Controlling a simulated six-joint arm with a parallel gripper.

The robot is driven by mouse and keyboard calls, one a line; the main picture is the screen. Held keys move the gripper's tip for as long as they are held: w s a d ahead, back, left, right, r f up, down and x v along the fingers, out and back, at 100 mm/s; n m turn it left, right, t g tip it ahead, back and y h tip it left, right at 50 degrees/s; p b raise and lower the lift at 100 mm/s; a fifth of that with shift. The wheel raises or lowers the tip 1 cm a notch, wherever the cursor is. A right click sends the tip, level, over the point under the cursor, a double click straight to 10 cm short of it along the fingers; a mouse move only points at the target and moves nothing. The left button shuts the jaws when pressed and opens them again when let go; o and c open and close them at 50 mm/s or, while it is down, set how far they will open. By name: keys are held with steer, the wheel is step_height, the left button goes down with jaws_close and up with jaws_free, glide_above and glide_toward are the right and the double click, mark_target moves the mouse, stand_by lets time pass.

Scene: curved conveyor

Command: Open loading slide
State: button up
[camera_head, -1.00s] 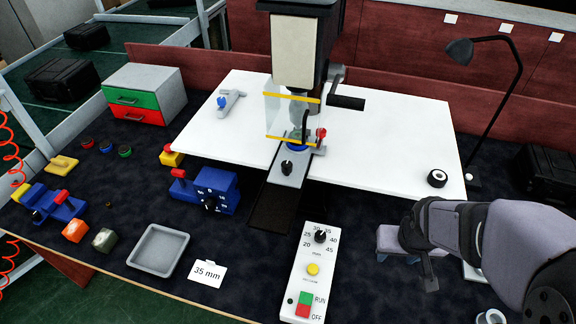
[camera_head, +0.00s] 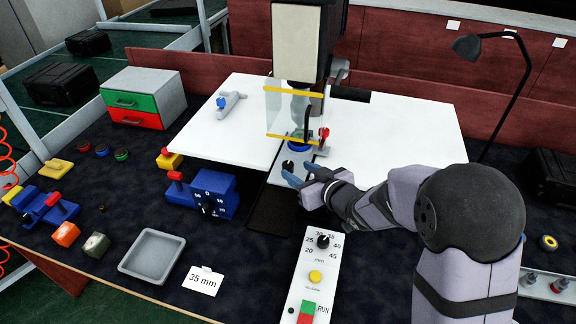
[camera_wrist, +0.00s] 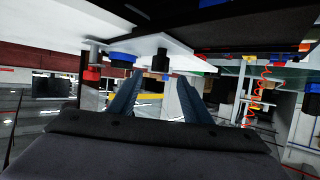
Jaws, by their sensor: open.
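The loading slide (camera_head: 278,179) is a light grey plate with a black knob (camera_head: 288,165). It lies at the back end of a dark rail (camera_head: 268,218), reaching under the press and its yellow-edged clear guard (camera_head: 292,112). A blue round part (camera_head: 297,143) sits on the plate below the press head. My gripper (camera_head: 298,173) is open at the front right of the plate, its blue fingertips close to the knob. In the wrist view, where the scene appears upside down, the knob (camera_wrist: 160,62) shows between the fingertips (camera_wrist: 159,80). Contact is not visible.
A red-topped lever (camera_head: 323,135) stands right of the guard. A blue dial box (camera_head: 213,192) is left of the rail, and a white control panel (camera_head: 318,265) stands in front. A grey tray (camera_head: 152,255) and a 35 mm card (camera_head: 202,280) lie front left.

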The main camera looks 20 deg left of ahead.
mark_target(290, 166)
steer(key=shift+p+x, duration=1.1)
steer(key=shift+x, duration=2.45)
steer(key=shift+c, duration=0.2)
jaws_close()
